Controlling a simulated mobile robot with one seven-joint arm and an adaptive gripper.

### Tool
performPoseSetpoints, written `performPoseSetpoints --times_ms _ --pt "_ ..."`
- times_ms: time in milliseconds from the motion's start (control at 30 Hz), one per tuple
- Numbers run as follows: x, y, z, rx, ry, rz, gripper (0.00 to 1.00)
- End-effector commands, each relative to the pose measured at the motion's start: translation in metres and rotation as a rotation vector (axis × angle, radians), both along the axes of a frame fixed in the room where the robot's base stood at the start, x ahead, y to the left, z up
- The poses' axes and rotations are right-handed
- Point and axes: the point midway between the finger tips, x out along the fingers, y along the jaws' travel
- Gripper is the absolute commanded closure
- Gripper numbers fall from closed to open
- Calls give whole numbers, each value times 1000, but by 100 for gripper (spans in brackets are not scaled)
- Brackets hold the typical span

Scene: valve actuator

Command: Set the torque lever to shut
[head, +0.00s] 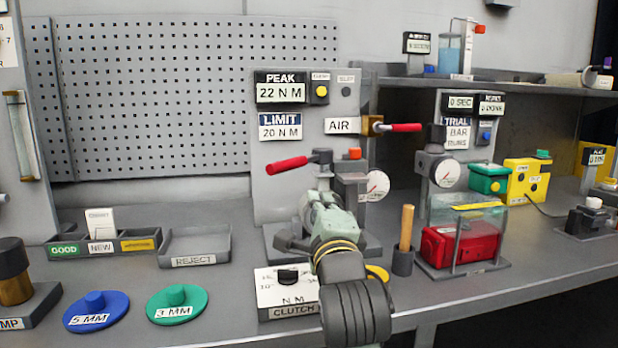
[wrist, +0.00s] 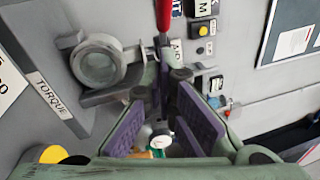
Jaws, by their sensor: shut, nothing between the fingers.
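The torque lever has a red grip (head: 287,165) and points left from a dark hub on top of the test stand (head: 285,205). In the wrist view a red grip (wrist: 163,14) shows at the top edge, just beyond my fingertips. My gripper (head: 320,193) is below the hub, in front of the stand, and hides part of it. In the wrist view my gripper (wrist: 164,85) is shut and empty, with purple pads on both fingers. I cannot tell whether it touches the lever. A TORQUE label (wrist: 48,95) is at the left in that view.
A second red lever (head: 404,128) marked AIR sticks out right. A clutch box (head: 285,300) is close to my wrist, with a wooden-handled tool (head: 406,228) to the right. The reject tray (head: 195,245) and blue and green discs lie left. A clear-covered red box (head: 462,243) stands right.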

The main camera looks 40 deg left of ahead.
Motion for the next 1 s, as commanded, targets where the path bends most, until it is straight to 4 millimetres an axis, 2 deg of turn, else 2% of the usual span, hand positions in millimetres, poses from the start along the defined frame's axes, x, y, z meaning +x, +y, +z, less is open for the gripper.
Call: performPoseSetpoints --times_ms 300,433,600,1000 --pt "49 46 15 1 3 -1 100" --pt "47 66 20 1 1 0 100" --pt "47 79 23 2 1 -2 100" --pt "46 82 22 3 1 -3 100"
